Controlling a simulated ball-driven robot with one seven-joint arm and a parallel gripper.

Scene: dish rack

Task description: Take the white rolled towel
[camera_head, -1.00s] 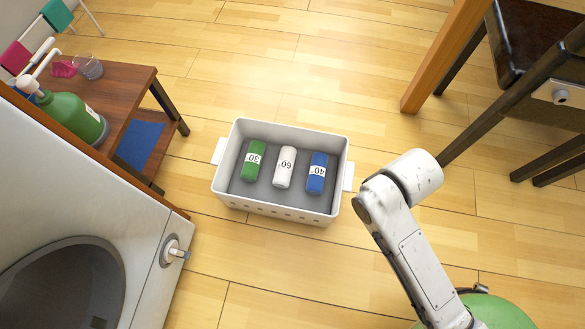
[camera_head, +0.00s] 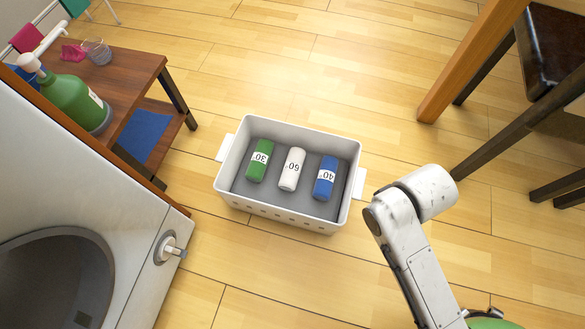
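The white rolled towel (camera_head: 291,169) carries a "60°" label and lies in a grey-white basket (camera_head: 281,212) on the wooden floor. A green rolled towel (camera_head: 259,161) labelled "30°" lies to its left. A blue rolled towel (camera_head: 325,178) labelled "40°" lies to its right. Gaps show between the towels. My white arm is to the right of the basket, apart from it. No gripper fingers can be made out in this view.
A washing machine (camera_head: 130,215) with a round opening stands at the left. A brown shelf table (camera_head: 135,75) holds a green bottle (camera_head: 72,103) and a glass (camera_head: 97,51). Wooden furniture legs (camera_head: 470,70) stand at the upper right. The floor (camera_head: 300,65) behind the basket is clear.

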